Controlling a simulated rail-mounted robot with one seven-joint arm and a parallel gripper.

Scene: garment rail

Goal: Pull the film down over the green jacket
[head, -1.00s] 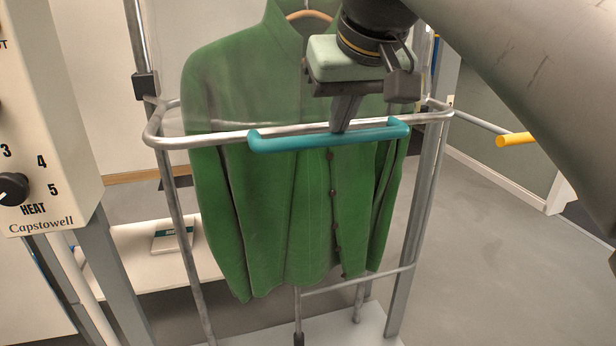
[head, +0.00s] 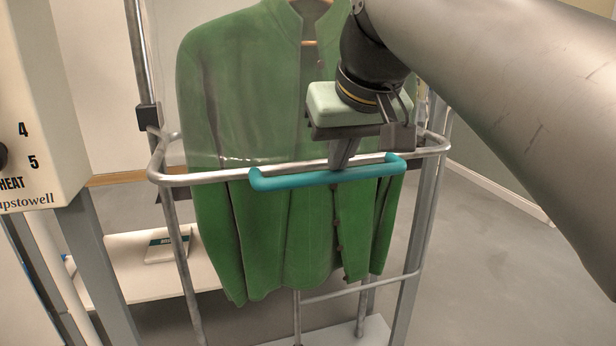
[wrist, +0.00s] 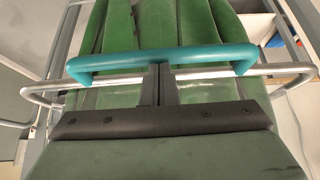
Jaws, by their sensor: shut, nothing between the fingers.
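The green jacket (head: 290,240) hangs upright on a wooden hanger, inside a metal frame. The clear film (head: 235,150) lies over its upper part, with shiny creases just above the frame's front bar (head: 205,177). The jacket below the bar looks bare. A teal handle (head: 325,179) is fixed to this bar; it also shows in the wrist view (wrist: 165,57). My gripper (head: 340,164) is shut and empty. Its fingertips point down at the middle of the handle, between handle and bar, pressed close; exact contact is hidden. In the wrist view the fingers (wrist: 160,80) meet the handle's near side.
A cream control box (head: 40,110) with a heat dial stands at the left. Metal posts (head: 410,240) flank the jacket. A low white shelf (head: 125,270) holds a small box (head: 168,245). The floor at the right is clear.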

